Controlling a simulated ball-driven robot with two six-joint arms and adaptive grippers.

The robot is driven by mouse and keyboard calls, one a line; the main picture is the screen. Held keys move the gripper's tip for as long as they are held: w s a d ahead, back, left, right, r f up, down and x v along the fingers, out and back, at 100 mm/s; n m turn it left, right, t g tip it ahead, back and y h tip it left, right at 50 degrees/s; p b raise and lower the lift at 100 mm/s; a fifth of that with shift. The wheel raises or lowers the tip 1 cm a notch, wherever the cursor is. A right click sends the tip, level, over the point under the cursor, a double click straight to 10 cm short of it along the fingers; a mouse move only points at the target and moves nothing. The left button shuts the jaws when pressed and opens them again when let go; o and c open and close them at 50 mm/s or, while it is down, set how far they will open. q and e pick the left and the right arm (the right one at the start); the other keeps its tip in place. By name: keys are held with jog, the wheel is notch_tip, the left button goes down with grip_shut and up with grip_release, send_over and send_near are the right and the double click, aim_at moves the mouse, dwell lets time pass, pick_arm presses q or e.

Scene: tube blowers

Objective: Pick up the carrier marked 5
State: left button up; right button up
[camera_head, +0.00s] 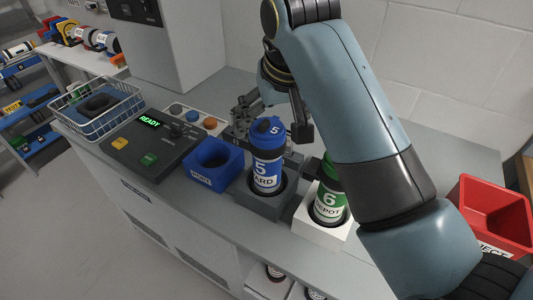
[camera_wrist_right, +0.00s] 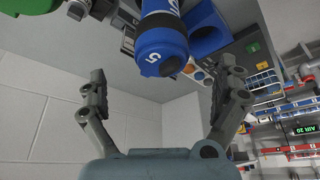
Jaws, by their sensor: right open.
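The carrier marked 5 (camera_head: 266,170) is a blue and white cylinder with a blue cap. It stands upright in a grey holder (camera_head: 262,207) on the counter. In the right wrist view, the carrier marked 5 (camera_wrist_right: 160,40) shows cap toward me, at the top centre. My right gripper (camera_head: 271,122) is open and empty at the back side of its cap. In the wrist view its fingers (camera_wrist_right: 160,85) are spread wide, with the cap beyond the gap between them. Contact cannot be told. My left gripper is not in view.
A green carrier marked 6 (camera_head: 329,200) stands in a white holder (camera_head: 318,232) close on the right, partly behind my arm. A control panel (camera_head: 155,143), wire basket (camera_head: 98,105) and red bin (camera_head: 495,215) are farther out.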

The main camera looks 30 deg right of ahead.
aim_at(271, 133)
jog(key=x, duration=0.3)
jog(key=shift+s+a+f, duration=0.15)
jog(key=shift+s+f, duration=0.05)
jog(key=shift+f, duration=0.15)
jog(key=shift+w+f, duration=0.15)
jog(key=shift+f, duration=0.15)
jog(key=p+x, duration=0.1)
jog(key=x, duration=0.3)
jog(key=shift+w+f+p, duration=0.1)
jog(key=shift+w+p, duration=0.15)
jog(key=shift+p, duration=0.05)
jog(key=shift+w+f, duration=0.25)
jog(key=shift+f, duration=0.25)
jog(key=shift+s, duration=0.1)
jog(key=c, duration=0.5)
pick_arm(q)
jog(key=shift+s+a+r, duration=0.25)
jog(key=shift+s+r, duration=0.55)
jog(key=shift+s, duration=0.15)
pick_arm(e)
jog(key=c, duration=1.1)
